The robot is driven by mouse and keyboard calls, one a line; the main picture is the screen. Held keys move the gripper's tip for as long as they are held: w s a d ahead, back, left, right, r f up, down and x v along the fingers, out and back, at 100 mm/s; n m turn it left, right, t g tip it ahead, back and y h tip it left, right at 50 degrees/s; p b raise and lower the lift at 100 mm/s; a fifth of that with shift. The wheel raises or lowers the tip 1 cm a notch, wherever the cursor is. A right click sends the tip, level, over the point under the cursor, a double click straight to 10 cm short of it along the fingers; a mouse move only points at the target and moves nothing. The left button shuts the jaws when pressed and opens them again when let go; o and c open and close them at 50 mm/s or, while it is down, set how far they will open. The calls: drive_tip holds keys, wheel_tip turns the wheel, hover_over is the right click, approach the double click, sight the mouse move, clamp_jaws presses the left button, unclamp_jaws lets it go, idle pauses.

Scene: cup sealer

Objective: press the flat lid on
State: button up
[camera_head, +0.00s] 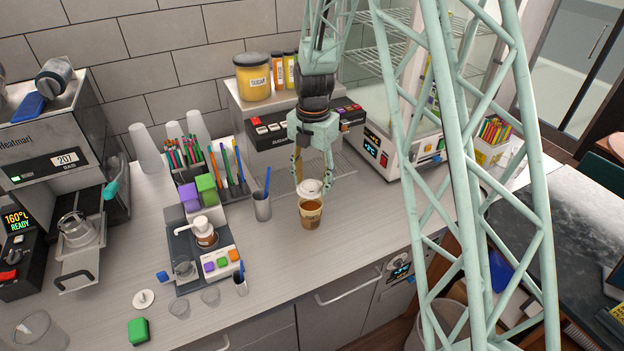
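A brown takeaway cup (310,214) with a label stands upright on the counter near the middle of the head view. A round white lid (309,187) sits at the top of the cup; whether it is fully seated or slightly raised cannot be made out. My gripper (314,182) points down directly above the cup, with its two fingers spread and their tips at the lid's height. I cannot tell whether the fingers grip the lid or only stand around it.
A small grey cup (262,206) with a blue stick stands close to the left. A dispenser station (205,240) is farther left, and a white disc (143,299) lies at the front left. A white machine (388,150) stands behind right. Counter right of the cup is clear.

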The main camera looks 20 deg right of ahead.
drive_tip(key=shift+f+b, duration=1.15)
drive_tip(key=shift+f, duration=1.2)
drive_tip(key=shift+f+b, duration=0.25)
drive_tip(key=shift+b, duration=0.85)
idle(2.1)
idle(0.5)
drive_tip(key=o, duration=1.2)
drive_tip(key=shift+c, duration=0.2)
drive_tip(key=shift+r, duration=0.2)
